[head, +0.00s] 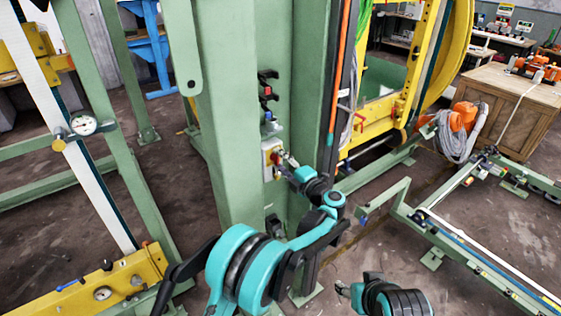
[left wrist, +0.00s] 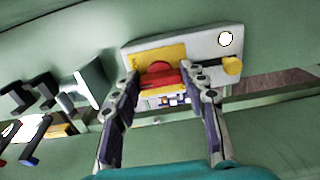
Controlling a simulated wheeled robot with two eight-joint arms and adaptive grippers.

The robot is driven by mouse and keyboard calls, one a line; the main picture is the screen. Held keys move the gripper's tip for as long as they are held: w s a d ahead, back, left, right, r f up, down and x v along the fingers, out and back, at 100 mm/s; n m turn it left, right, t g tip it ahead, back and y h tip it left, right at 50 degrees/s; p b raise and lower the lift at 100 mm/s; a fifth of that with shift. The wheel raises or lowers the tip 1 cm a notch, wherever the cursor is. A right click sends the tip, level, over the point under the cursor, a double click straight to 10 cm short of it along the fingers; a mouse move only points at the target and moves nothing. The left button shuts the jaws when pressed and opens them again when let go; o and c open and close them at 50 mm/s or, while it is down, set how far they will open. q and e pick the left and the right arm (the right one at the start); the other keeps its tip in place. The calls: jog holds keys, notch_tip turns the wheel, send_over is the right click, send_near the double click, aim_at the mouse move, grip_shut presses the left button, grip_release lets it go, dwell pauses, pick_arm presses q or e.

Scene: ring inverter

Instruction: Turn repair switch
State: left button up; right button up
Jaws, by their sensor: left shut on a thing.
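The repair switch is a red knob (left wrist: 160,76) on a yellow plate (left wrist: 155,55) of a white box (left wrist: 205,45) in the left wrist view. In the head view the switch box (head: 267,149) sits on the green column, mostly behind my gripper. My left gripper (head: 284,161) reaches it from the lower right. In the left wrist view its two fingers (left wrist: 162,80) stand on either side of the red knob and are shut on it. My right gripper (head: 344,289) is low in the head view, away from the switch, and its jaws are too small to judge.
The green column (head: 228,120) carries black hooks and small buttons (head: 268,90) above the box. Orange and black cables (head: 338,75) run along its right. A yellow ring frame (head: 430,60) and low green rails (head: 400,205) stand to the right. A wooden crate (head: 515,105) is farther back.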

dwell(0.5)
pick_arm(q)
jog(key=o, duration=1.2)
jog(key=shift+c, duration=0.2)
jog(key=v, duration=1.2)
